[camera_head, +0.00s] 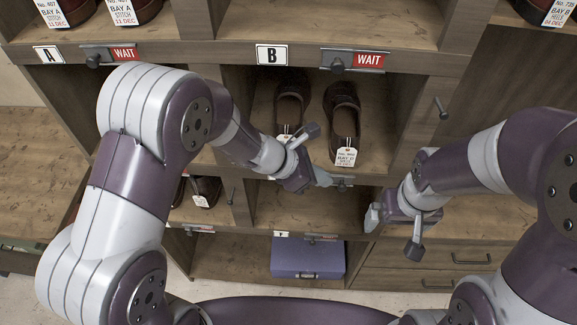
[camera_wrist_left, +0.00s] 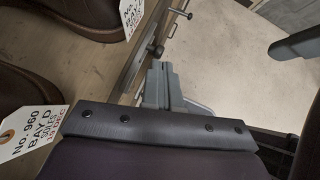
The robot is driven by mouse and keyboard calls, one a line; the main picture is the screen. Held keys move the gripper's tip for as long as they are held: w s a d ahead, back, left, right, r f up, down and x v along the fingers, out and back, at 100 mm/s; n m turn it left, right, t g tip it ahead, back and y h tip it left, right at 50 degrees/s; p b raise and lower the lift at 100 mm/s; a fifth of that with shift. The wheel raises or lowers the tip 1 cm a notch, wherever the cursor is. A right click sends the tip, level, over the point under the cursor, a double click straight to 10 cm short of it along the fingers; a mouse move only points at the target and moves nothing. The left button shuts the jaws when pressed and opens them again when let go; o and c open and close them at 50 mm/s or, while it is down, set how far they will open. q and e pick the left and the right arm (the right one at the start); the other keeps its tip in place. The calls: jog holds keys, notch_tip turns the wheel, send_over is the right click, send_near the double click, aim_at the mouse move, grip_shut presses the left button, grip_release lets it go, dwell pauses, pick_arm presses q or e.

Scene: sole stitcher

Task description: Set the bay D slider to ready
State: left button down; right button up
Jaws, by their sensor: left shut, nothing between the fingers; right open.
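The bay D slider shows as a small dark knob (camera_head: 343,186) on the shelf lip below the pair of brown shoes (camera_head: 342,115) whose tag (camera_head: 345,157) reads BAY D. Its label is hidden or too small to read. My left gripper (camera_head: 322,178) is shut and empty just left of this knob; I cannot tell whether they touch. In the left wrist view the shut fingers (camera_wrist_left: 160,72) point at the shelf edge, close to a dark knob (camera_wrist_left: 158,50). My right gripper (camera_head: 374,214) is open and empty, to the right of the slider and lower.
Bay A's slider (camera_head: 94,61) and bay B's slider (camera_head: 338,65) both show red WAIT labels (camera_head: 369,60). A peg (camera_head: 440,104) sticks out of the divider right of the bay D shoes. A purple box (camera_head: 307,258) stands in a lower bay. Drawers (camera_head: 440,255) are at lower right.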

pick_arm(q)
jog(key=v, duration=0.9)
jog(key=shift+a+b, duration=0.2)
jog(key=shift+b, duration=0.15)
